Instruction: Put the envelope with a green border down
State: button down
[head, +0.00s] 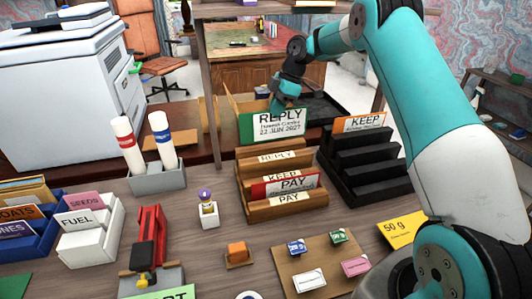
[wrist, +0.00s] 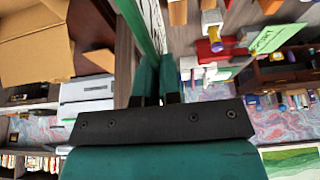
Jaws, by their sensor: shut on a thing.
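The envelope with a green border (head: 262,126), marked REPLY with a date, is upright in the head view. My gripper (head: 284,106) is shut on its upper edge, from behind. The wrist view shows the envelope edge-on (wrist: 142,30) at my fingertips (wrist: 158,62). The envelope appears just above the back of a wooden stepped rack (head: 287,209). The rack's slots are labelled REPLY, KEEP and PAY from back to front. I cannot tell whether the envelope's lower edge touches the rack. A red-bordered PAY envelope (head: 285,184) stands in the rack.
A black stepped rack (head: 365,165) stands to the right with an orange-bordered KEEP envelope (head: 359,122) at its back. An open cardboard box (wrist: 35,45) is near my gripper.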

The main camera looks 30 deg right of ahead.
aim_at(275, 134)
jog(key=f+p, duration=0.1)
jog(key=f, duration=0.5)
jog(key=shift+w, duration=0.2)
jog(key=shift+f+p, duration=0.5)
jog(key=shift+f, duration=1.45)
jog(key=shift+f, duration=0.1)
jog(key=c, duration=1.4)
grip_release()
jog(key=shift+o, duration=0.5)
jog(key=shift+r, duration=0.2)
jog(key=b+v, duration=0.2)
jog(key=v, duration=1)
jog(key=shift+f, duration=0.1)
